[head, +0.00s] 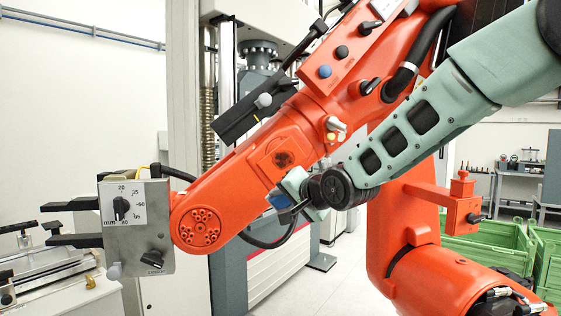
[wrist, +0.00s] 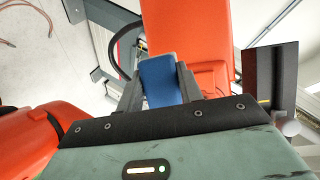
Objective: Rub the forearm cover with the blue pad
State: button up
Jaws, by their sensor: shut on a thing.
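My gripper (head: 286,203) is shut on the blue pad (head: 279,201), beside the lower edge of the orange machine arm's forearm. In the wrist view the blue pad (wrist: 160,82) stands between the two grey fingers of my gripper (wrist: 160,72). In the wrist view the orange surface (wrist: 188,32) lies just beyond the pad. I cannot tell whether the pad touches it.
A grey control box (head: 136,228) with a dial and black prongs is at the forearm's left end. Green crates (head: 490,246) stand at the right.

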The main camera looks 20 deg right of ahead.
notch_tip(320, 180, up, 7)
jog(key=s+a+t+p, duration=0.1)
jog(key=shift+w+r+p, duration=0.2)
jog(key=shift+w+p, duration=1)
jog(key=shift+w, duration=1.65)
jog(key=shift+w, duration=0.75)
jog(key=shift+d, duration=0.1)
jog(key=shift+s+d+r+p, duration=0.15)
jog(key=shift+d+p, duration=0.65)
jog(key=shift+d, duration=0.55)
jog(key=shift+s+d, duration=0.1)
jog(key=shift+d, duration=0.35)
jog(key=shift+d+p, duration=0.9)
jog(key=shift+p, duration=0.15)
jog(key=shift+d+p, duration=0.75)
jog(key=shift+d, duration=0.25)
jog(key=shift+f, duration=0.2)
